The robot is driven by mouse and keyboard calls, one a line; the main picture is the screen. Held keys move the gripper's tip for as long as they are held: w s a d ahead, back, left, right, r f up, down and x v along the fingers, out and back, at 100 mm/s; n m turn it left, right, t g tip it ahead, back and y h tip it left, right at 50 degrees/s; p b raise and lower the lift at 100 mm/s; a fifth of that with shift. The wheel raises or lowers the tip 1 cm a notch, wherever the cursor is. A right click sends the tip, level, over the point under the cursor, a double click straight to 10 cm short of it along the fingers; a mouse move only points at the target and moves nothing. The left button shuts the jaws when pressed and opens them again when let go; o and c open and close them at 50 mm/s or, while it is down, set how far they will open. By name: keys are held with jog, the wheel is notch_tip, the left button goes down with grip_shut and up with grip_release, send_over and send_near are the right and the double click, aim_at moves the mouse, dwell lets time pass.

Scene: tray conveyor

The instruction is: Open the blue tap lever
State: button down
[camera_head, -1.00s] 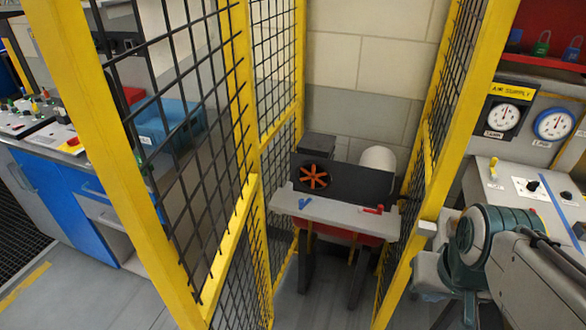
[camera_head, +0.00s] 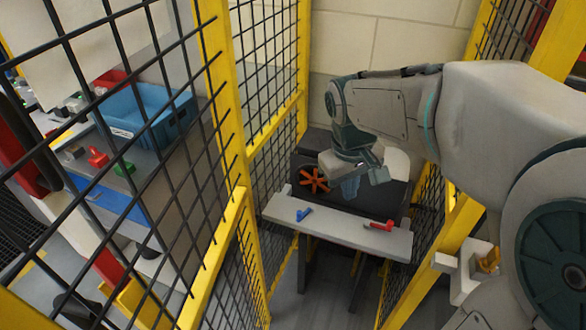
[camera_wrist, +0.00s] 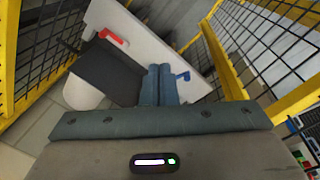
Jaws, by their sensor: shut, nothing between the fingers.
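The small blue tap lever (camera_head: 303,213) is on the left part of the pale grey ledge (camera_head: 338,234) inside the fenced bay. In the wrist view the blue lever (camera_wrist: 183,76) shows just right of my fingertips, with a gap between. My gripper (camera_head: 351,190) is shut and empty, its fingers side by side, pointing down in front of the dark panel, up and to the right of the blue lever. The closed fingers also show in the wrist view (camera_wrist: 158,70). A red tap lever (camera_head: 378,225) is on the right part of the ledge.
An orange handwheel (camera_head: 313,180) on the dark panel (camera_head: 306,164) is close left of my gripper. Yellow-framed black mesh fences stand at left (camera_head: 221,90) and right (camera_head: 459,212), narrowing the bay. A blue bin (camera_head: 145,115) stands beyond the left fence.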

jog(key=w+a+f+n+g+h, duration=0.1)
jog(key=w+a+f+n+g, duration=0.1)
jog(key=w+a+f+n, duration=0.85)
jog(key=m, duration=0.3)
send_near(306, 210)
jog(key=s+a+f, duration=0.1)
jog(key=f, duration=0.2)
jog(key=s+a+f, duration=0.1)
jog(key=f, duration=0.1)
jog(key=shift+s+a, duration=0.35)
jog(key=shift+s, duration=0.05)
jog(key=shift+a, duration=0.1)
